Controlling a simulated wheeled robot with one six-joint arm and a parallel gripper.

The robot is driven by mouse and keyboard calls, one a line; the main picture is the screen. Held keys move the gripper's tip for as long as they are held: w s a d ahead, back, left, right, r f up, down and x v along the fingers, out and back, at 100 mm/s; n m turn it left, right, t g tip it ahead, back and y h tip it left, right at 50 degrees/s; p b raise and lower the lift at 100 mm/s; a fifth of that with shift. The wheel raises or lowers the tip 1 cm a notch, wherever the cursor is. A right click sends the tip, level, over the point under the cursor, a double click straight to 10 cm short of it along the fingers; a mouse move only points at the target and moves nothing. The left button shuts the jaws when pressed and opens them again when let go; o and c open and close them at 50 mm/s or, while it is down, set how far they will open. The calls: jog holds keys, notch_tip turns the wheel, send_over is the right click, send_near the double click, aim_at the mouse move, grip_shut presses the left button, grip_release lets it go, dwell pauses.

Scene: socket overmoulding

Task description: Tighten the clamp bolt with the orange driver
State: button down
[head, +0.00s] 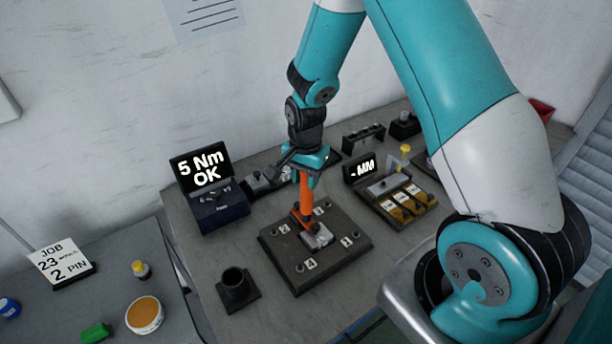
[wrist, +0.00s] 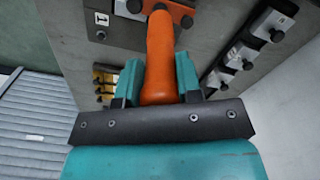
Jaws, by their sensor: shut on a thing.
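My gripper (head: 308,161) is shut on the orange driver (head: 306,192) and holds it upright over the dark fixture plate (head: 283,268). In the wrist view, the teal fingers of my gripper (wrist: 159,80) sit on either side of the orange driver (wrist: 160,45). Numbered labels and bolts sit around the plate. The dark blue torque display (head: 207,172) reads "5 Nm OK".
An empty dark cup holder (head: 236,288) stands left of the plate. A box with yellow parts (head: 402,204) and a small display (head: 362,167) are to the right. A job card (head: 62,262) and an orange-filled round tub (head: 145,315) are on the left table.

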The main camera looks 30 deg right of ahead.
jog(key=shift+w+r+p, duration=0.1)
jog(key=shift+r+p, duration=1.5)
jog(key=shift+r, duration=0.75)
